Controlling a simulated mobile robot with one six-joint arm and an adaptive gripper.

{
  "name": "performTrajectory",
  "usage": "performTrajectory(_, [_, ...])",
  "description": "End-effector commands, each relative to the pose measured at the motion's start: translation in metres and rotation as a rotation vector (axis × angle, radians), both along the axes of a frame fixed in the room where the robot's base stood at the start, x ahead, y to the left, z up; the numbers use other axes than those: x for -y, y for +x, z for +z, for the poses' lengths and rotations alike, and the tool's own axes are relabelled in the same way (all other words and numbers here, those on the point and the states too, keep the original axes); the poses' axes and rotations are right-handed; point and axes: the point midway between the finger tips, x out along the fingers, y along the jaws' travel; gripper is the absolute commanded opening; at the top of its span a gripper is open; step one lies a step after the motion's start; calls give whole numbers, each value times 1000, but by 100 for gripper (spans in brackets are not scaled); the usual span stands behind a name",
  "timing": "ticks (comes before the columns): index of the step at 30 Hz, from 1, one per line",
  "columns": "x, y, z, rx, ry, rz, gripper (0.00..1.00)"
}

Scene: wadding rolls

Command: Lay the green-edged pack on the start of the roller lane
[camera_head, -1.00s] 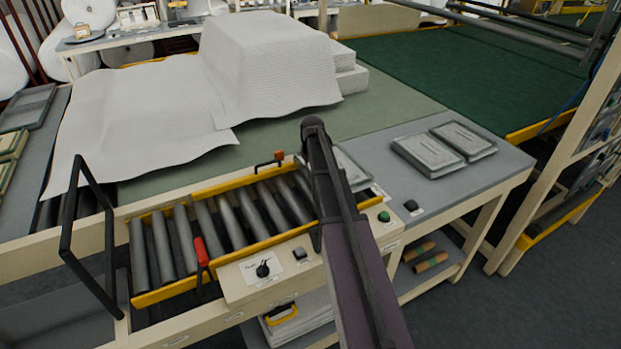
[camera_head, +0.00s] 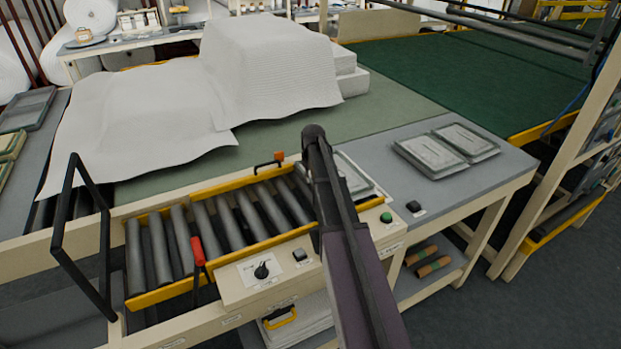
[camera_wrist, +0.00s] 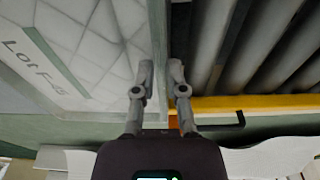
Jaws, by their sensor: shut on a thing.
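The green-edged pack (camera_wrist: 95,50) fills the left of the wrist view. It has a pale quilted face, a dull green band and a label with "Lot F" on it. My gripper (camera_wrist: 160,78) is shut on the pack's edge, with one finger on each side. The roller lane (camera_wrist: 255,45) lies right of the fingers in the wrist view. In the head view the lane (camera_head: 205,232) has grey rollers between yellow rails. My arm hides the gripper there. A pale flat thing (camera_head: 356,178), probably the pack, shows partly behind the arm at the lane's right end.
A red lever (camera_head: 198,252) and a black frame (camera_head: 66,215) stand at the lane's front and left. A control panel (camera_head: 262,268) adjoins the front rail. Two grey trays (camera_head: 432,157) lie on the right table. White wadding (camera_head: 150,110) covers the table behind.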

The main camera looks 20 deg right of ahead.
Motion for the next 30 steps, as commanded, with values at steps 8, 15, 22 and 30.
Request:
performTrajectory(8, [0,0,-7,0,0,0,0])
performTrajectory(15, [0,0,-8,0,0,0,19])
performTrajectory(22, [0,0,-8,0,0,0,51])
performTrajectory(30, [0,0,-8,0,0,0,51])
